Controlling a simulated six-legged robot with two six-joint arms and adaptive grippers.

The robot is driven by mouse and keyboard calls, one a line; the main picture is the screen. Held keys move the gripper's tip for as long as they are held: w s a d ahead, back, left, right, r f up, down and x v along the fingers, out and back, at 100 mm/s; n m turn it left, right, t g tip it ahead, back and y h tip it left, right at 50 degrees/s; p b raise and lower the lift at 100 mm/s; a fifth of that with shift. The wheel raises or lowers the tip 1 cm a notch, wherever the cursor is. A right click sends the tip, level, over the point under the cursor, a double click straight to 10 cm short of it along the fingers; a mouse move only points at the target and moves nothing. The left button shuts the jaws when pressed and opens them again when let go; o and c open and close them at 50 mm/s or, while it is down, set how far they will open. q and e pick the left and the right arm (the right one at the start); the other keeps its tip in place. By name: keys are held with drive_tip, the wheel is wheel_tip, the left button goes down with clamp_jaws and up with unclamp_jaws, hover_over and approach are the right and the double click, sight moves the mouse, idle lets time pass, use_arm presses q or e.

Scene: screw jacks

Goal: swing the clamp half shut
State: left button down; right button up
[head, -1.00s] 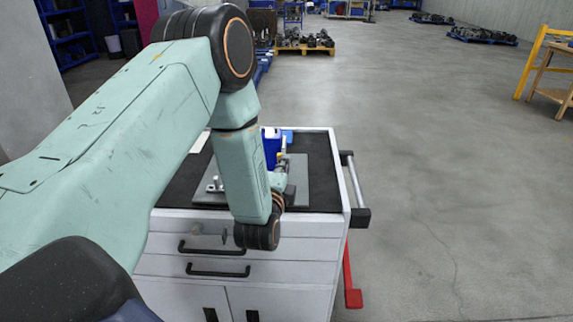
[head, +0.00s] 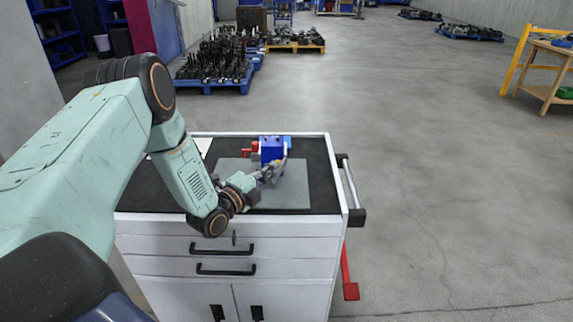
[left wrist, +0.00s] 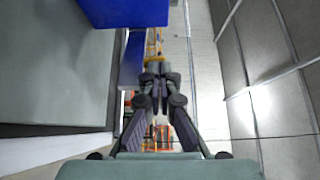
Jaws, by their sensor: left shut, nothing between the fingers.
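A blue block-shaped body (head: 271,148) stands on a grey-green plate (head: 292,194) on the cart top, with a red part (head: 250,149) at its left side. This looks like the clamp fixture, but the clamp's arm and its angle cannot be made out. My left gripper (head: 275,170) is shut and empty, close in front of the blue body; contact cannot be told. In the left wrist view my left gripper's fingertips (left wrist: 155,68) meet, with the blue body (left wrist: 125,12) near at the upper left. A small yellow piece (left wrist: 154,59) shows just beyond the tips. My right gripper is not in view.
The white drawer cart (head: 290,232) has a dark top mat (head: 322,180) and a side rail (head: 350,182) at right. White sheet (head: 205,145) lies at its back left. Pallets of parts (head: 213,62) stand behind. Open floor lies to the right.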

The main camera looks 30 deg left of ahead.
use_arm(q)
drive_tip(key=shift+w+a+f+m+h, duration=0.1)
drive_tip(key=shift+w+a+m+h, duration=0.2)
drive_tip(key=shift+h, duration=0.4)
drive_tip(key=shift+s+d, duration=0.1)
drive_tip(key=shift+s, duration=0.05)
drive_tip(key=shift+d, duration=0.1)
idle(0.6)
